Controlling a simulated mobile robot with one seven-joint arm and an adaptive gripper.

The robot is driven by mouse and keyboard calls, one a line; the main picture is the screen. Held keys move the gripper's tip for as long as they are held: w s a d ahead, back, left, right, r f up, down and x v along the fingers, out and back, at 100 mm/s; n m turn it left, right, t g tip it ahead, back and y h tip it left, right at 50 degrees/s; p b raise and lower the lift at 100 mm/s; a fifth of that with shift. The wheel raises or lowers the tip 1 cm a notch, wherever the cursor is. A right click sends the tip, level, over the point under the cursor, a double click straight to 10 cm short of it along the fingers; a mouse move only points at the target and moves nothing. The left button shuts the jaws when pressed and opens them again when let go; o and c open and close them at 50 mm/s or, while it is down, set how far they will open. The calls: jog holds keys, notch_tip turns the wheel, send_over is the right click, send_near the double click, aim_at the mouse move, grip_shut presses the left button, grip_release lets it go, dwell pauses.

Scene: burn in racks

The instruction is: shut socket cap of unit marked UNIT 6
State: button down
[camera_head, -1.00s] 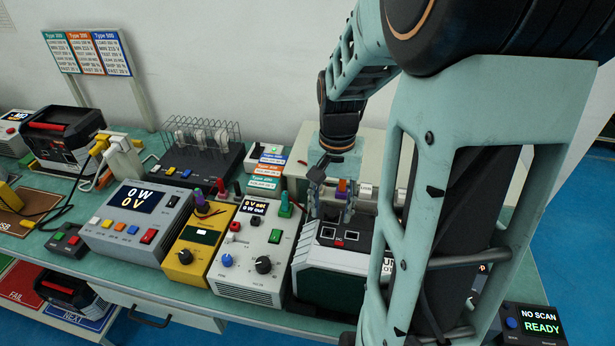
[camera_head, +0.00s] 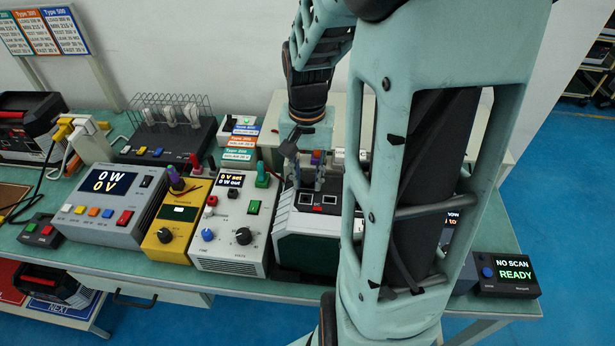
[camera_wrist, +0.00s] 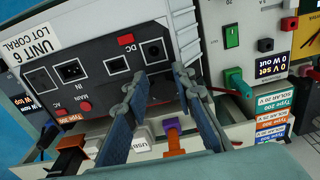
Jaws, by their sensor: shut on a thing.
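The unit marked UNIT 6 (camera_wrist: 100,45) shows in the wrist view with its label (camera_wrist: 40,50) at the upper left and a row of white-framed sockets.
A white-and-grey supply (camera_head: 232,235) stands close left of the unit, with a yellow meter (camera_head: 178,222) beyond it. Behind the unit is a bin with purple and orange plugs (camera_wrist: 173,135). A scanner display (camera_head: 505,275) sits at the bench's right end.

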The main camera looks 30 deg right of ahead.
jog(key=shift+s+f+t+b, duration=0.1)
jog(key=shift+f+t+b, duration=0.25)
jog(key=shift+b, duration=0.45)
jog(key=shift+a+r+h, duration=0.1)
jog(key=shift+h, duration=0.2)
jog(key=c, duration=1.6)
grip_release()
jog(key=shift+r+p, duration=0.2)
jog(key=shift+p, duration=0.15)
